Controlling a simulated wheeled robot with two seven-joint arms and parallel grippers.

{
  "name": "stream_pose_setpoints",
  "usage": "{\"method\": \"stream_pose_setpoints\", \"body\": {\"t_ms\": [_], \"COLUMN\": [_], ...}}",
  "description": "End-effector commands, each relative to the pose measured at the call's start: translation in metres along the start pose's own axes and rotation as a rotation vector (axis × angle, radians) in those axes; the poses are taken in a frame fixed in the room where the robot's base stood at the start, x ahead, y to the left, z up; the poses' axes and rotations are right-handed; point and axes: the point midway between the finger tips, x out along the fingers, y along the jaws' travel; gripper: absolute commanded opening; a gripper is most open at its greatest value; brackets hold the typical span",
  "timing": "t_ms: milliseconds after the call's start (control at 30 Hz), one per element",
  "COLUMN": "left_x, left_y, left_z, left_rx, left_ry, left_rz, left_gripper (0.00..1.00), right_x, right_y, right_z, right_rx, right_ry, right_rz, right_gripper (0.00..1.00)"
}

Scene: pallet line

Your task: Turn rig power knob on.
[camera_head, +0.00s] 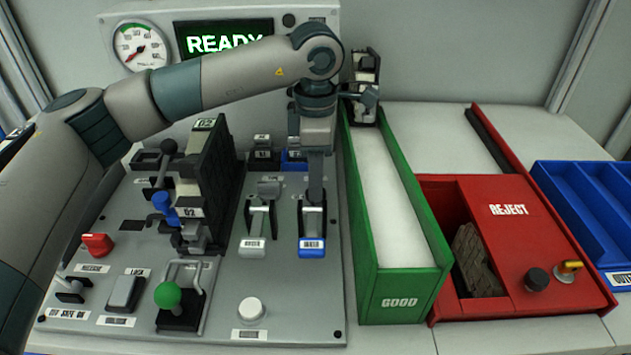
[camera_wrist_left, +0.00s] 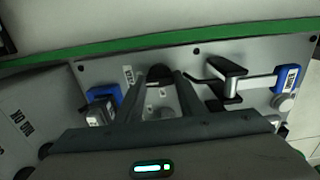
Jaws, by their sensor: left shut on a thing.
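My left arm reaches across the panel from the left. Its gripper (camera_head: 316,195) points down behind the blue-tipped clamp lever (camera_head: 312,246). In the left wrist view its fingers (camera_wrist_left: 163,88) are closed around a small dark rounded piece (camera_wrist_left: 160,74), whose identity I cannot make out. The blue-tipped lever (camera_wrist_left: 289,78) lies apart from the fingers there, at right. A red knob (camera_head: 97,244) sits at the panel's left; I cannot confirm which control is the rig power knob. The screen (camera_head: 222,39) reads READY. My right gripper is not seen.
A tall black fixture (camera_head: 212,165) stands left of the gripper. A green-knobbed lever (camera_head: 168,295) and white button (camera_head: 251,309) are at the front. The green GOOD chute (camera_head: 402,290) and red REJECT bin (camera_head: 540,255) stand at right.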

Motion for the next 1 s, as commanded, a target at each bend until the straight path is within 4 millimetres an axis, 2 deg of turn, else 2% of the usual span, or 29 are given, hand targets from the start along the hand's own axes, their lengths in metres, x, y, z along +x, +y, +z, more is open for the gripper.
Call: {"method": "stream_pose_setpoints", "body": {"t_ms": [200,533,567,600,633,1000], "left_x": [-0.0017,-0.0020,-0.0020,-0.0020,-0.0018,-0.0022], "left_y": [0.0008,0.0008,0.0008,0.0007,0.0007,0.0003], "left_z": [0.0005,0.0005,0.0005,0.0005,0.0005,0.0002], "left_rx": [0.024,0.026,0.026,0.026,0.026,0.025], "left_ry": [-0.003,-0.003,-0.003,-0.003,-0.002,-0.001], "left_rz": [0.003,0.003,0.003,0.003,0.003,0.001], "left_gripper": [0.12,0.12,0.39,0.49,0.53,0.53], "right_x": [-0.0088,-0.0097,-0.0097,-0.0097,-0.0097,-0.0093], "right_y": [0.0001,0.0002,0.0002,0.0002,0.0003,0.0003], "right_z": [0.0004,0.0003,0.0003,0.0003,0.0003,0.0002], "right_rx": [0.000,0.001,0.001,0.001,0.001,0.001], "right_ry": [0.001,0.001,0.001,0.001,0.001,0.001], "right_rz": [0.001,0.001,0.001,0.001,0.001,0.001], "right_gripper": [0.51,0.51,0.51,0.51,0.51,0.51]}}
